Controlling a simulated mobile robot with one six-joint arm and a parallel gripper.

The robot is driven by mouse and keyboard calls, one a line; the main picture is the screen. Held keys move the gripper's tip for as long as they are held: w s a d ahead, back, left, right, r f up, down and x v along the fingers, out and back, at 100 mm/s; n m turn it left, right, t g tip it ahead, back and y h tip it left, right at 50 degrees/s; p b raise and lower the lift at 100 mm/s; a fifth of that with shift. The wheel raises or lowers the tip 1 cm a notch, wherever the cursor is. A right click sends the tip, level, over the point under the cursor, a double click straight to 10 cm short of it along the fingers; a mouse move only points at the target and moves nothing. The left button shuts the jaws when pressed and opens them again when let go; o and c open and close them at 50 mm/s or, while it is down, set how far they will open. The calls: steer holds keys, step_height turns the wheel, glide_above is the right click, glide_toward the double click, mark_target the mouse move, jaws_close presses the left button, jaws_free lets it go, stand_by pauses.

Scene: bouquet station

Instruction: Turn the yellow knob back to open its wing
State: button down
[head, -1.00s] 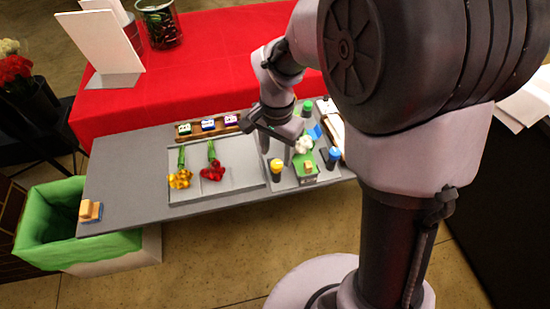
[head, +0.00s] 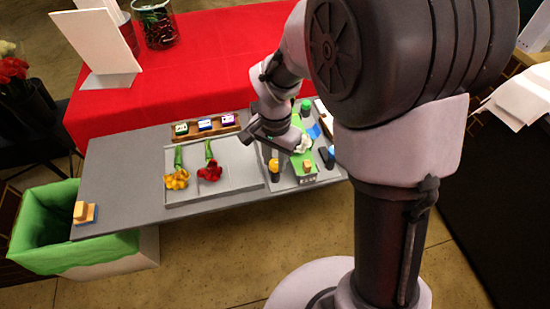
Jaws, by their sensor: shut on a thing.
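The yellow knob (head: 274,164) shows as a small yellow cap on a dark post, at the left side of the bouquet fixture on the grey table. My gripper (head: 274,151) comes down over the knob and is shut on it; its fingertips are small and partly hidden. A green wing or wrap (head: 299,172) lies right of the knob, with a tan block (head: 307,164) on it. A white flower (head: 302,145) shows on the green area, close to my gripper. I cannot tell the wing's exact angle.
A blue knob (head: 331,152) and a green knob (head: 305,105) stand nearby. Yellow flowers (head: 177,180) and red flowers (head: 210,172) lie on a tray (head: 235,183) to the left. A rack of small boxes (head: 206,125) stands behind.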

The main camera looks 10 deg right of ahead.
steer(key=shift+n, duration=0.3)
steer(key=n+p, duration=0.2)
steer(key=n, duration=0.1)
steer(key=shift+r+n, duration=0.15)
steer(key=shift+n, duration=0.25)
steer(key=n+p, duration=0.2)
steer(key=n, duration=0.2)
steer(key=shift+n, duration=0.3)
steer(key=n+p, duration=0.2)
steer(key=n, duration=0.2)
steer(key=shift+n+p, duration=1.05)
steer(key=shift+n, duration=1.65)
steer(key=c, duration=1.1)
jaws_free()
